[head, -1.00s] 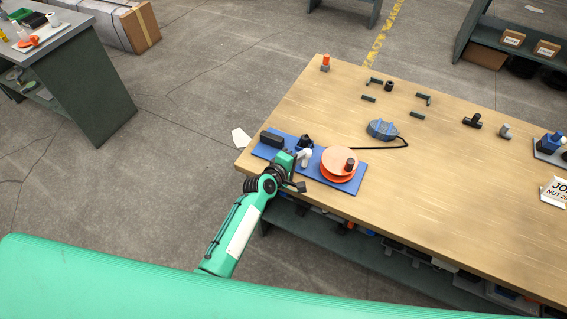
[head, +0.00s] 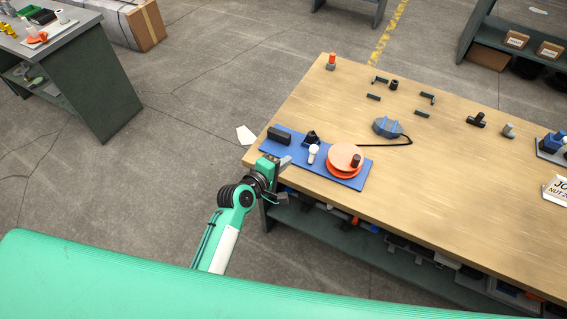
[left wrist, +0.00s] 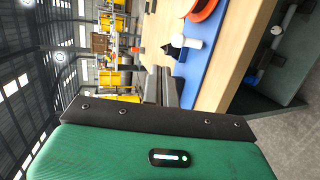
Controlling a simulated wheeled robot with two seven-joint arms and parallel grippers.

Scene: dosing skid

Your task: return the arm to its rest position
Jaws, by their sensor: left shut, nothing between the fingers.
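My left gripper (head: 284,180) is at the near left corner of the wooden table, just short of the blue plate and apart from it. Its fingers are shut with nothing between them; they also show in the left wrist view (left wrist: 162,87). My right gripper is not in view.
The wooden table (head: 420,190) holds a blue-grey part (head: 387,127) with a black cable, several dark brackets and an orange-capped piece (head: 331,62). A shelf with bins is under it. Grey floor (head: 190,120) is open to the left. A grey bench (head: 85,80) stands at far left.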

